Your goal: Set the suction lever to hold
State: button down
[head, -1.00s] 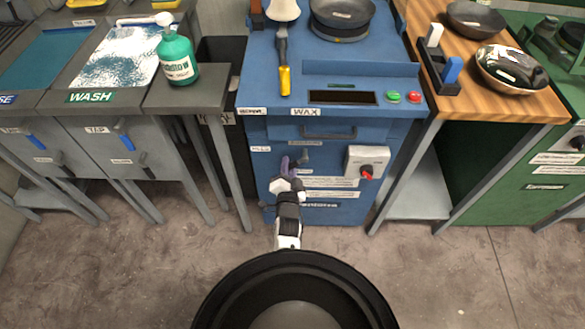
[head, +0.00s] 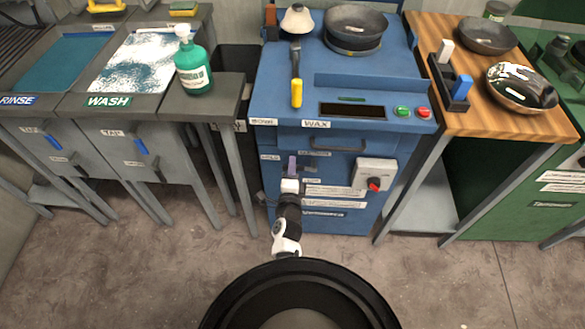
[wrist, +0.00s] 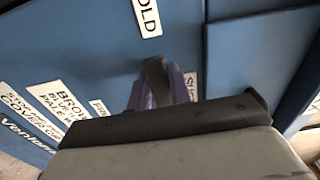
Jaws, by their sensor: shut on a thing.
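The suction lever (wrist: 154,76) is a dark bar on the front of the blue machine (head: 340,160). It shows in the wrist view between the purple fingers of my gripper (wrist: 156,92), which are shut on it. The lever's tip points up toward a white label ending in "OLD" (wrist: 148,17); the label's left end is cut off. Another label, partly hidden, is right of the fingers. In the head view my gripper (head: 291,168) is against the machine's front panel and hides the lever.
A grey box with a red knob (head: 374,185) is on the panel to the right of my gripper. A drawer handle (head: 338,144) is above. Grey wash tables (head: 200,107) stand left, a wooden-topped table (head: 520,125) right. The floor in front is clear.

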jog(key=shift+w+d+r, duration=0.1)
jog(key=shift+w+r, duration=0.05)
jog(key=shift+r, duration=0.15)
jog(key=c, duration=1.3)
grip_release()
jog(key=shift+f, duration=0.15)
